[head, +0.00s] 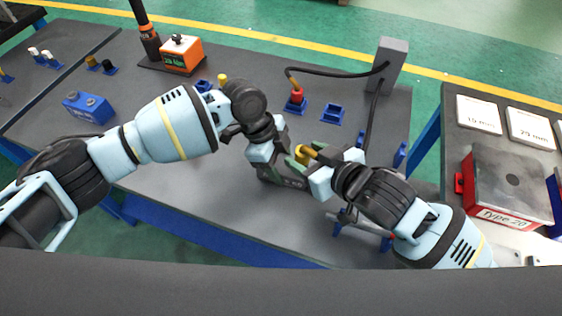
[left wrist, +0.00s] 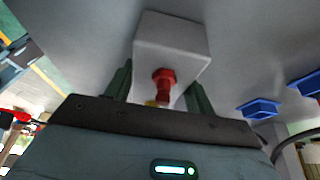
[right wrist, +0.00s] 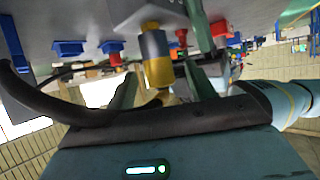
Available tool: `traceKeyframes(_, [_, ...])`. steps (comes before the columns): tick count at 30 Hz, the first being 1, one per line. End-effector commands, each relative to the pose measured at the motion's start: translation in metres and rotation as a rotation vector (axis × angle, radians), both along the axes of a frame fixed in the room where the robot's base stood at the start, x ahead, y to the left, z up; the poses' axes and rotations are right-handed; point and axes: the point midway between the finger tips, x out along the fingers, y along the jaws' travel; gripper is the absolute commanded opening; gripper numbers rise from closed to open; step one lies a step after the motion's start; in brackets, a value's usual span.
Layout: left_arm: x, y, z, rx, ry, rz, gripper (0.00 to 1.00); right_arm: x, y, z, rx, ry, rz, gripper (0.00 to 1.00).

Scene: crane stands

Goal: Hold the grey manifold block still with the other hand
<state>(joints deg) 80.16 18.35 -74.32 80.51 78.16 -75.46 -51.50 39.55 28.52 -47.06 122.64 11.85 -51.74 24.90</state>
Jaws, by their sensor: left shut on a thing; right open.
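The grey manifold block (left wrist: 172,40) is a pale box with a red fitting (left wrist: 163,80) facing the camera in the left wrist view. My left gripper (left wrist: 160,84) has its green fingers on either side of the block and is shut on it. In the right wrist view the block (right wrist: 140,12) shows at the top, with a grey-and-yellow fitting (right wrist: 156,58) below it. My right gripper (right wrist: 162,88) is open, its fingers apart on either side of that fitting. In the head view the grippers hide most of the block; a yellow part (head: 306,152) shows between them.
A grey post (head: 390,62) with black hoses stands behind, and one hose reaches a red connector (head: 297,96). Blue holders (head: 332,114) sit nearby. An orange box (head: 183,55) and a blue block (head: 88,107) stand at left. A second table at right carries a Type 20 box (head: 505,190).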

Motion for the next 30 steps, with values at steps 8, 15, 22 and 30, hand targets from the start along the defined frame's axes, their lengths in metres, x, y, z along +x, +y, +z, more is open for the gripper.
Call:
traceKeyframes(8, [0.000,0.000,0.001,-0.002,-0.002,0.000,0.23,-0.001,-0.001,0.001,0.000,0.000,0.000,0.55])
traceKeyframes(15, [0.000,0.000,0.001,-0.002,-0.002,0.000,0.23,-0.011,-0.009,0.008,0.001,-0.001,0.000,0.55])
traceKeyframes(22, [0.000,0.000,0.001,-0.002,-0.002,0.000,0.23,-0.022,-0.017,0.015,0.001,-0.001,0.000,0.55])
traceKeyframes(30, [0.000,-0.001,0.001,-0.002,-0.002,0.000,0.23,-0.033,-0.026,0.022,0.001,0.000,0.000,0.55])
